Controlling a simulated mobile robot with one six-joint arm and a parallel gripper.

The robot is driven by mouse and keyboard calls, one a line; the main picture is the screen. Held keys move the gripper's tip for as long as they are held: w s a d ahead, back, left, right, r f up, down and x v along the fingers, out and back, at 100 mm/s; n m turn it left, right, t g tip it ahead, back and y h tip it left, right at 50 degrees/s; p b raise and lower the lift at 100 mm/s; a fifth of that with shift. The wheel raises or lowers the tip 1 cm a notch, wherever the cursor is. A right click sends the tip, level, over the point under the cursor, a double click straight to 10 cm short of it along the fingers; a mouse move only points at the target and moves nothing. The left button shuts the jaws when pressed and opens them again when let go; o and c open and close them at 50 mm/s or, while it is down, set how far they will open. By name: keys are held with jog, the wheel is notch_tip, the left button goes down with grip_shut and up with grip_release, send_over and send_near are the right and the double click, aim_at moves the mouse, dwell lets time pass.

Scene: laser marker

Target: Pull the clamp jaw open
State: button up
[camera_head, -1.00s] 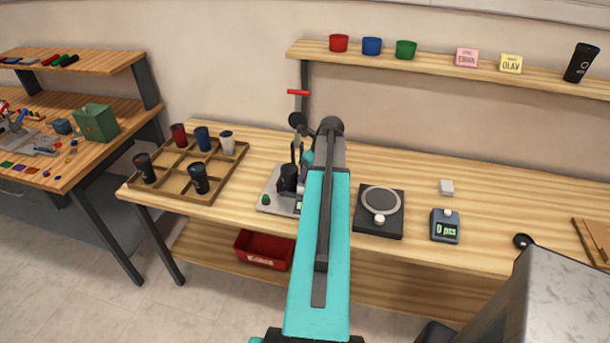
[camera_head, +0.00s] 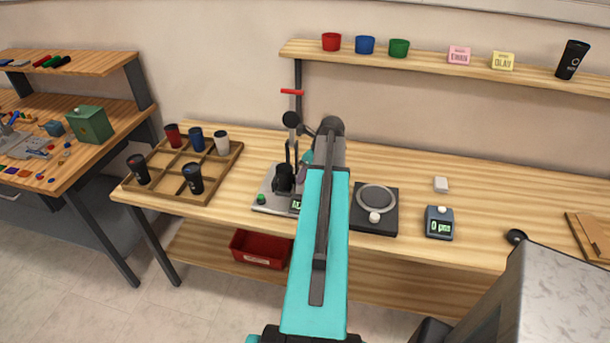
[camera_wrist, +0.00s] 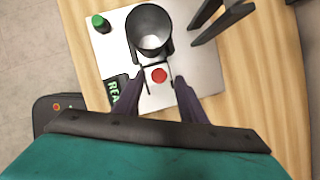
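The marker's grey base plate (camera_head: 264,204) stands on the bench; it also shows in the wrist view (camera_wrist: 205,85). A dark, open-topped cup (camera_wrist: 150,30) stands on it, with dark clamp jaw parts (camera_wrist: 168,50) against its near side. A round red knob (camera_wrist: 158,75) lies just in front of the cup. My gripper (camera_wrist: 160,78) is open, with one finger on each side of the red knob. Gaps show between knob and fingers; I cannot tell whether the fingertips touch the jaw parts. In the head view my arm mostly hides the gripper and clamp.
On the plate are a green button (camera_wrist: 100,22) and a display (camera_wrist: 118,92). A dark forked part (camera_wrist: 222,20) rises close on the right. A wooden tray of cups (camera_head: 214,180) stands left; a round-topped black device (camera_head: 375,222) and a counter (camera_head: 439,223) stand right.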

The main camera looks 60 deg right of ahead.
jog(key=shift+r, duration=0.1)
jog(key=b+v, duration=0.3)
jog(key=v, duration=1)
jog(key=shift+s+r, duration=0.15)
jog(key=shift+r, duration=0.1)
jog(key=shift+a, duration=0.1)
dwell(0.7)
